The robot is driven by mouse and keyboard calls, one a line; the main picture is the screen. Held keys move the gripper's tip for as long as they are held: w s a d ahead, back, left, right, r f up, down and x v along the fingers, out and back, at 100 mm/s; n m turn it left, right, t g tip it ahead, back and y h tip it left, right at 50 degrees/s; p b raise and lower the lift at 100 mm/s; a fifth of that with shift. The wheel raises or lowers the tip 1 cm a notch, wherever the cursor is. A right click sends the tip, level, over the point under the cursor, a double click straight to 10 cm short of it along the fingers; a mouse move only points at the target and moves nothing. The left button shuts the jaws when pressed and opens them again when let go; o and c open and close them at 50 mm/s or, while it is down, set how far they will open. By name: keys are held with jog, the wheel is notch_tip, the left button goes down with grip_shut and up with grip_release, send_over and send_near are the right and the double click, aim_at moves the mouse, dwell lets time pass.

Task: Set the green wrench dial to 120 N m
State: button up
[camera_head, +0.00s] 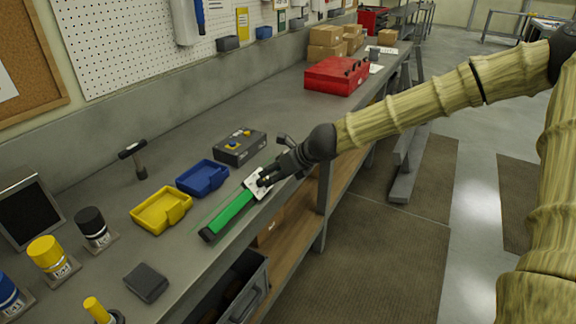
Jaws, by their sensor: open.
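The green wrench (232,212) lies along the front part of the grey workbench (125,262). Its dark handle end points to the lower left. A pale plate (254,191) with small dark marks is at its upper right end. My gripper (265,181) is open at this plate, over the wrench's upper right end. I cannot tell whether the fingers touch anything. The dial and its reading are too small or hidden behind the gripper to make out.
A blue tray (203,178), a yellow tray (161,210) and a dark control box (239,147) stand behind the wrench. A black block (146,282) lies at the lower left. A red toolbox (336,76) stands farther along. The bench's front edge is close to the wrench.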

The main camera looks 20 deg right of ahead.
jog(key=v, duration=0.6)
dwell(0.3)
jog(key=shift+r, duration=0.15)
dwell(0.4)
jog(key=s+f+n+g+h, duration=0.25)
jog(key=s+f+n, duration=0.6)
jog(key=f, duration=0.55)
jog(key=s+f+n+g+h, duration=0.25)
jog(key=s+f+n, duration=0.55)
jog(key=f, duration=0.7)
jog(key=s+a+f+n, duration=0.1)
jog(key=s+f+n, duration=0.3)
jog(key=s, duration=0.4)
jog(key=s+a+f+n+g, duration=0.1)
jog(key=s+f+n, duration=0.3)
jog(key=s, duration=0.4)
jog(key=s+a+f+n+g, duration=0.1)
jog(key=s+a+f+n, duration=0.1)
jog(key=s+f+n, duration=0.3)
jog(key=s+n, duration=0.1)
jog(key=s, duration=0.3)
jog(key=shift+a+n, duration=0.25)
jog(key=shift+n, duration=0.1)
jog(key=shift+w+r, duration=0.1)
jog(key=shift+r, duration=0.1)
